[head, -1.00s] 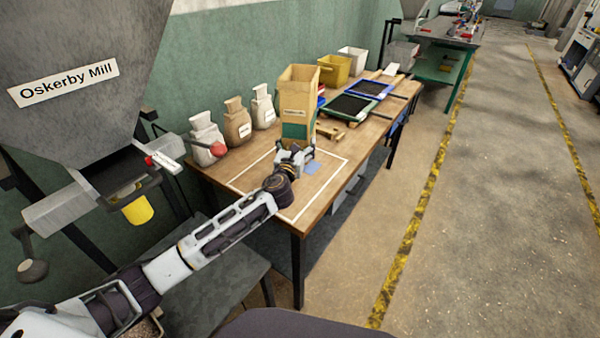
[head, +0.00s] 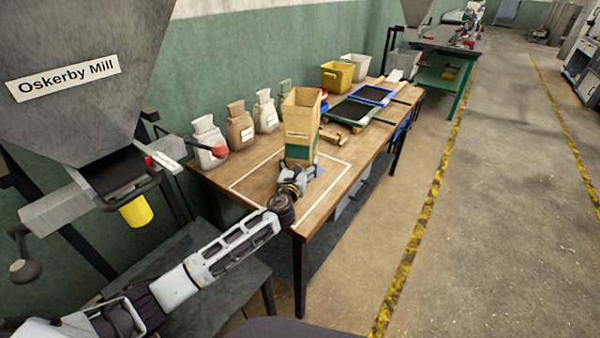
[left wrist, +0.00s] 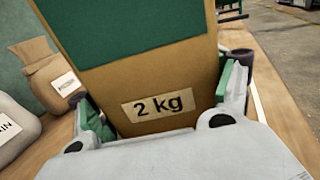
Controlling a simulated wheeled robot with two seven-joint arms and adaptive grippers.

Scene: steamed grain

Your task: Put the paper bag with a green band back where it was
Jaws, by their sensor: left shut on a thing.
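The paper bag with a green band (head: 298,133) is upright over the wooden table, at the far part of the white outlined rectangle. Its top is open. In the left wrist view the bag (left wrist: 190,82) fills the middle, with a "2 kg" label and the green band above it. My left gripper (head: 297,178) is shut on the bag low down, one finger at each side. Whether the bag's base touches the table is hidden by the gripper. My right gripper is not in view.
Several small tied sacks (head: 240,128) stand along the wall side. Framed sieves (head: 352,112), a yellow bin (head: 337,76) and a white bin (head: 355,67) stand farther back. A mill (head: 85,75) hangs at the left. The front of the outlined rectangle (head: 262,193) is clear.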

